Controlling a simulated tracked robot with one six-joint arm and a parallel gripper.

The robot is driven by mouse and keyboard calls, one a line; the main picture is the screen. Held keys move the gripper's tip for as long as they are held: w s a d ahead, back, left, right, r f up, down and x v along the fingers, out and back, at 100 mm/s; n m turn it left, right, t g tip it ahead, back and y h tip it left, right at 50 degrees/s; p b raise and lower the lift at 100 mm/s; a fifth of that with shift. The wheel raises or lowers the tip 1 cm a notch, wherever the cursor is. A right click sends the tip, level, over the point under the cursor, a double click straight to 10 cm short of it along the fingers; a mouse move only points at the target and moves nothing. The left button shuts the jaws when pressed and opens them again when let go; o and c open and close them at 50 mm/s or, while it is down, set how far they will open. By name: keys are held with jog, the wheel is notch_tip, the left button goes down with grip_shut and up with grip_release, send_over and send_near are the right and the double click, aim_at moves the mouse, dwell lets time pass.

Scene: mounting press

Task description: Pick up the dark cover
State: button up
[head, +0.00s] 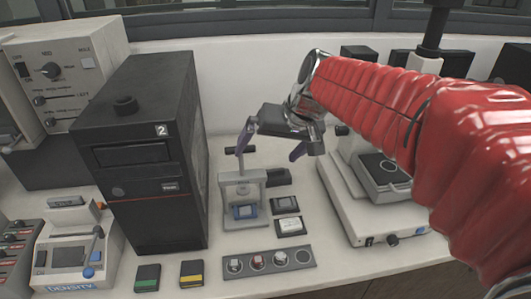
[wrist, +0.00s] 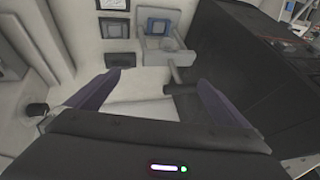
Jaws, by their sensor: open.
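Several small dark pieces lie right of the grey mounting press (head: 230,215); I cannot tell for sure which is the cover. The rearmost is a plain dark block (head: 278,177), also in the wrist view (wrist: 117,60). In front of it lies a dark flat piece (head: 289,202), seen in the wrist view (wrist: 115,28), then one with a pale label (head: 288,227). My gripper (head: 272,143) is open and empty above and behind the press. Its purple fingers are spread in the wrist view (wrist: 161,76), apart from the pieces.
A tall black cabinet (head: 150,190) marked 2 stands close left of the press. A white device (head: 370,220) stands at the right. A grey strip (head: 268,262) with round places, a green-marked box (head: 147,278) and a yellow-marked box (head: 192,273) lie in front.

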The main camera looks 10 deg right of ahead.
jog(key=w+f, duration=0.1)
jog(key=w, duration=0.7)
jog(key=h, duration=0.3)
send_near(275, 170)
jog(key=r, duration=0.3)
jog(key=shift+s+d+r+g, duration=0.15)
jog(key=shift+d+g, duration=0.1)
jog(key=shift+g, duration=0.15)
jog(key=shift+n, duration=0.3)
jog(key=x, duration=0.8)
jog(key=shift+f, duration=0.25)
jog(key=shift+f, duration=0.1)
jog(key=shift+x, duration=2.55)
jog(key=shift+a, duration=0.15)
jog(key=shift+c, duration=0.5)
